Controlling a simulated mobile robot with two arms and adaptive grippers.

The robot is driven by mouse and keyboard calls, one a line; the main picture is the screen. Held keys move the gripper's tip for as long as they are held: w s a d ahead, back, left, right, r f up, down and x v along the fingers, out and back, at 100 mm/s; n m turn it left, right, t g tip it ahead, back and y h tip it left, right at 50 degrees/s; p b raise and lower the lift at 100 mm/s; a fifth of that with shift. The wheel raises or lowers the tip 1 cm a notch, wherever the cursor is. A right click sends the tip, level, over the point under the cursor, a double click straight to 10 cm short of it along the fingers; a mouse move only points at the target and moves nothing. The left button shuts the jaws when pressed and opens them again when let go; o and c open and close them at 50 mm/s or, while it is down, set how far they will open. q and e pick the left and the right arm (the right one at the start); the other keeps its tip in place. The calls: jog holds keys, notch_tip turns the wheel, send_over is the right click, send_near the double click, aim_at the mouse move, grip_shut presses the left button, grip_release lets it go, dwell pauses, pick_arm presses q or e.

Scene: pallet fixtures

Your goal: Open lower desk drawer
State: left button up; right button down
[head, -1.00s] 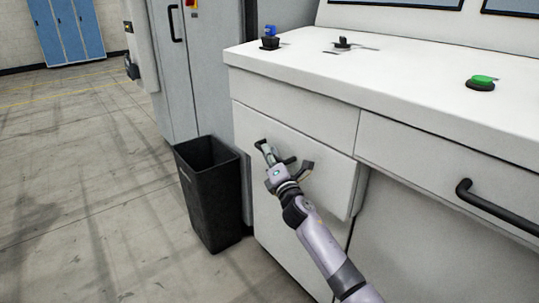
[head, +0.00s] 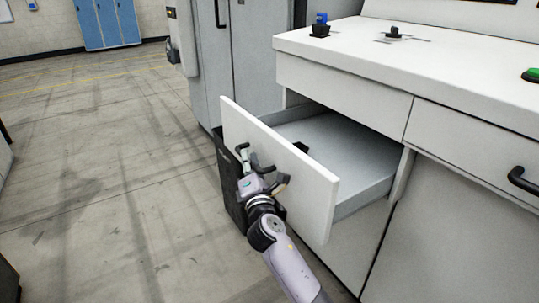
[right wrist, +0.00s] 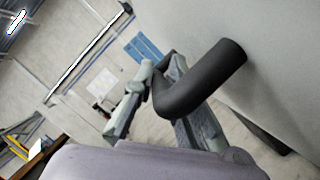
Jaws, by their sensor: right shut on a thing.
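The lower desk drawer stands well out of the white desk (head: 345,215). Its white front panel (head: 302,190) faces me, and its grey interior (head: 345,140) shows from above. A small dark thing (head: 301,147) shows at the inner side of the front. My right gripper (head: 256,165) is at the panel, shut on the black drawer handle (right wrist: 205,78). In the right wrist view my gripper's fingers (right wrist: 158,105) lie on both sides of the handle bar. The gripper partly hides the handle in the head view. My left gripper is not in view.
A black bin (head: 229,190) stands beside the desk, partly hidden behind the drawer front and my arm. A grey cabinet (head: 240,60) stands behind it. Another drawer with a black handle (head: 522,180) is at right. The floor at left is clear.

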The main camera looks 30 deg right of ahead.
jog(key=a, duration=0.5)
jog(key=shift+s+a+f+b, duration=0.1)
jog(key=shift+s+a+b, duration=0.1)
jog(key=shift+a+b, duration=0.1)
jog(key=c, duration=1.9)
grip_release()
jog(key=shift+s, duration=0.15)
jog(key=v, duration=1.1)
jog(key=shift+s, duration=0.4)
jog(key=shift+a+f, duration=0.1)
jog(key=shift+f, duration=0.05)
